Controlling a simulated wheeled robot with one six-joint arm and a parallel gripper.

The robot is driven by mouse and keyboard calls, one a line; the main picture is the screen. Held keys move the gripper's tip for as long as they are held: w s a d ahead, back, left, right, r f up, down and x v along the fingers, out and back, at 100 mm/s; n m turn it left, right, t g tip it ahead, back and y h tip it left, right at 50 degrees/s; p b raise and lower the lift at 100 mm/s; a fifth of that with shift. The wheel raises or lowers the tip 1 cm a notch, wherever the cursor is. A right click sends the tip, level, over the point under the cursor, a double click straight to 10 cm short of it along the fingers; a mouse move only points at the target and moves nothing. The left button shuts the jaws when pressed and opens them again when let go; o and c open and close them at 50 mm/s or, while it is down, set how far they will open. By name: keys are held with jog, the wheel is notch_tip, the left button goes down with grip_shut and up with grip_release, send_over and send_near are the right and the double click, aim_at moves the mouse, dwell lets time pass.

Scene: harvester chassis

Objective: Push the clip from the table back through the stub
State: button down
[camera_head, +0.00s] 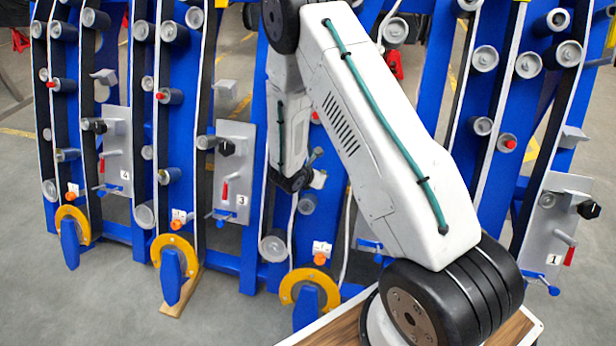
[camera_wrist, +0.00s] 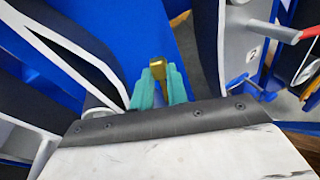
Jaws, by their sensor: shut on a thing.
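In the wrist view, my gripper (camera_wrist: 158,84) has its green fingers shut on a small gold piece, which I take to be the clip (camera_wrist: 157,67). The clip sticks out past the fingertips, in front of a blue chassis panel. Whether it touches anything there cannot be told. In the head view my arm hangs down at the middle of the blue chassis, and the fingers and clip are hidden. I cannot pick out which part is the stub. A wooden tabletop with a pale edge (camera_head: 335,331) shows at the bottom beside my arm's base.
The blue chassis (camera_head: 258,200) carries many grey rollers and yellow rings (camera_head: 300,276). Numbered grey plates such as plate 3 (camera_head: 236,165) bear levers. In the wrist view a grey bracket with a red-tipped lever (camera_wrist: 290,36) stands close on the right. Open floor (camera_head: 110,305) lies in front.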

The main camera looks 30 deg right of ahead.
jog(key=shift+w+a+f+n+t+y, duration=0.25)
jog(key=shift+w+a+f+n+t, duration=0.2)
jog(key=shift+w+a+n+t, duration=0.4)
jog(key=shift+w+a+f+n+t+y, duration=0.25)
jog(key=shift+w+a+f+n+t, duration=0.3)
jog(key=shift+n+t, duration=0.6)
jog(key=shift+w+d+r, duration=0.1)
jog(key=shift+d+r, duration=0.05)
jog(key=shift+r, duration=0.05)
send_over(306, 202)
jog(key=shift+s+f, duration=0.2)
jog(key=shift+f, duration=1.95)
jog(key=shift+s+a+f, duration=0.3)
jog(key=shift+a+f, duration=0.05)
jog(key=shift+f, duration=0.45)
jog(key=shift+s+a+f, duration=0.35)
jog(key=shift+f, duration=0.45)
jog(key=shift+s+a+f, duration=0.3)
jog(key=shift+a+f, duration=0.05)
jog(key=shift+f, duration=0.45)
jog(key=c, duration=1.3)
grip_release()
